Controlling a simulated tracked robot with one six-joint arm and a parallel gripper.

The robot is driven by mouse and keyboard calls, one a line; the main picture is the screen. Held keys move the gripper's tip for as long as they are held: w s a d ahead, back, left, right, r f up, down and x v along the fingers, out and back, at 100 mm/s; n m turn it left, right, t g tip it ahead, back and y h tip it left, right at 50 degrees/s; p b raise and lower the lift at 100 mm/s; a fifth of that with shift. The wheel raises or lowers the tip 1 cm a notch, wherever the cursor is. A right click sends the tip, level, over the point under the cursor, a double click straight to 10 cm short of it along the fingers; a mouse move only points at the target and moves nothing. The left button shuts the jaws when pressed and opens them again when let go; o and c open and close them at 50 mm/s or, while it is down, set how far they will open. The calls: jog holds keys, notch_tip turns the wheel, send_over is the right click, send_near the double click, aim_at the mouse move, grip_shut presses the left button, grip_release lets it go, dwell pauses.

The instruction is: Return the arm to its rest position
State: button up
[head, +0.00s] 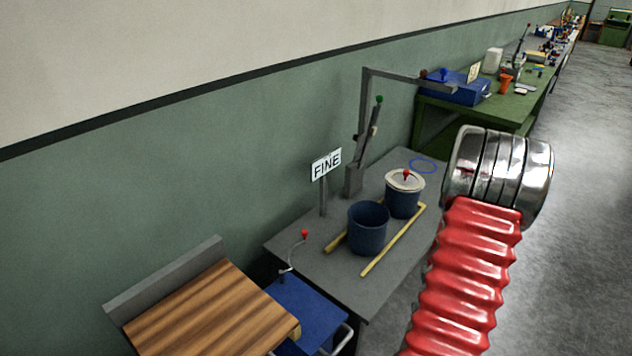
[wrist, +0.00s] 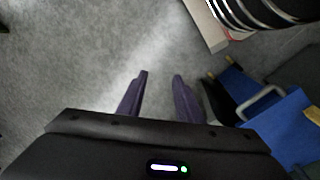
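My gripper (wrist: 161,77) shows in the wrist view. Its two dark purple fingers stand apart with nothing between them. They point over bare grey floor. In the head view my arm, a red ribbed sleeve with a shiny metal joint, rises at the right in front of the grey table's right side. My gripper itself is out of sight there.
A grey table (head: 305,255) carries two dark blue pots, one open (head: 367,232), one lidded (head: 404,200), yellow rails and a "FINE" sign (head: 326,164). A blue crank-handled unit (head: 300,305) stands by a wooden board (head: 205,325). The floor (head: 590,200) at right is clear.

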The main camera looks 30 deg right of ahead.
jog(key=w+a+r+n, duration=0.1)
jog(key=w+a+r, duration=0.3)
jog(key=a+r, duration=0.4)
jog(key=w+a+r+n, duration=0.1)
jog(key=w+a+r, duration=0.45)
jog(key=r, duration=0.45)
jog(key=w+a+r+n+t, duration=0.1)
jog(key=a+r+n+t, duration=0.2)
jog(key=a+r, duration=0.6)
jog(key=w+a+r+n+t+y, duration=0.1)
jog(key=a+r+n+t, duration=0.2)
jog(key=a+r, duration=0.7)
jog(key=shift+w+a+n+t, duration=0.25)
jog(key=shift+a+t, duration=0.45)
jog(key=shift+a, duration=2.7)
jog(key=shift+r, duration=0.1)
